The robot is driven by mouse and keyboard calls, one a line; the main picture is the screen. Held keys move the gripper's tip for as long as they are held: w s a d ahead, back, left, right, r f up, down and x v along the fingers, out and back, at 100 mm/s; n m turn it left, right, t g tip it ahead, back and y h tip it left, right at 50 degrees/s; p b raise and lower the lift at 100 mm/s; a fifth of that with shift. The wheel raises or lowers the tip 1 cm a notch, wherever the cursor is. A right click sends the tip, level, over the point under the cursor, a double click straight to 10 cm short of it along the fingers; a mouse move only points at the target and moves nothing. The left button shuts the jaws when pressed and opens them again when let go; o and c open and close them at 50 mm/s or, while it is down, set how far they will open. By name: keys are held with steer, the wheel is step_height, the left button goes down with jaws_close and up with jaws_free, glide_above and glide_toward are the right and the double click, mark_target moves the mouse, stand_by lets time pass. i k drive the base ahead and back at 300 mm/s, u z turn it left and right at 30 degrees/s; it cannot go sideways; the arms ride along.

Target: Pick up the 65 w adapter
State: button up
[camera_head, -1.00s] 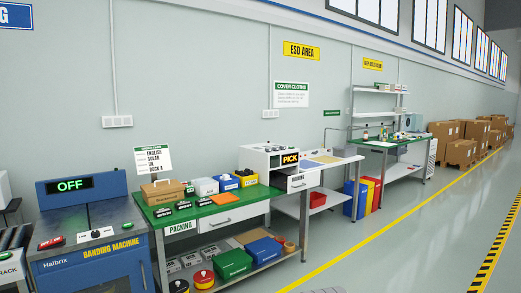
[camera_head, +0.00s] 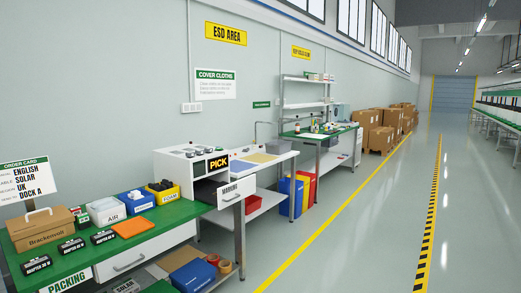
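Three small black adapters with pale labels lie in a row on the green top of the packing table (camera_head: 178,222), at the lower left. One is the left adapter (camera_head: 37,265), one the middle adapter (camera_head: 71,246), and one the right adapter (camera_head: 103,237). Their labels start with "ADAPTER", but the wattage is too small to read surely, so I cannot tell which is the 65 W one. My gripper is not in view.
Behind the adapters stand a brown carton (camera_head: 42,228), a white bin (camera_head: 107,211), a blue bin (camera_head: 137,201) and a yellow bin (camera_head: 163,192). An orange pad (camera_head: 132,228) lies right of them. An order card (camera_head: 24,180) stands at left. The floor at right is clear.

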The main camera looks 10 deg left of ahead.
mark_target(106, 236)
steer(key=u, duration=0.2)
steer(key=i, duration=1.3)
steer(key=u, duration=0.75)
steer(key=k, duration=0.8)
steer(key=u, duration=0.15)
steer(key=i, duration=0.9)
steer(key=z, duration=0.05)
